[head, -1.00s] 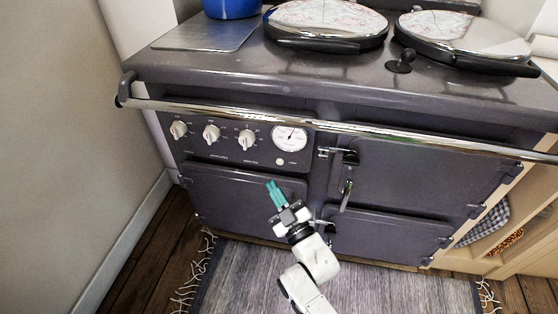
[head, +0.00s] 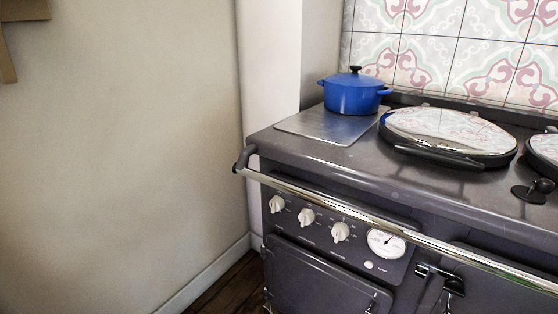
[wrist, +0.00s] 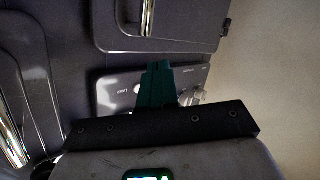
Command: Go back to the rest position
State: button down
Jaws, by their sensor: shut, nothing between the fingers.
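My gripper (wrist: 157,84) shows in the wrist view as teal fingers held together, with nothing between them. The grey range cooker (head: 330,280) lies beyond the fingers in the wrist view, with its control panel (wrist: 120,92) and a knob partly hidden behind them. I cannot tell whether the fingers touch the cooker. In the head view my gripper and arm are out of the picture.
A blue lidded pot (head: 352,95) stands on the metal plate (head: 318,124) at the cooker's left. A chrome rail (head: 390,226) runs along its front, above white knobs (head: 307,216). A bare wall (head: 120,150) is at left, with a narrow floor strip (head: 225,285) between.

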jog(key=s+d+f+m+g+h, duration=0.1)
jog(key=s+d+m+g, duration=0.2)
jog(key=s+g, duration=0.8)
jog(key=s+d+f+m+g+h, duration=0.1)
jog(key=s+d+f+m+g, duration=0.15)
jog(key=s, duration=1.65)
notch_tip(320, 180, up, 22)
jog(key=p, duration=2.1)
jog(key=shift+s, duration=0.35)
jog(key=shift+f+g, duration=0.1)
jog(key=shift+g, duration=0.15)
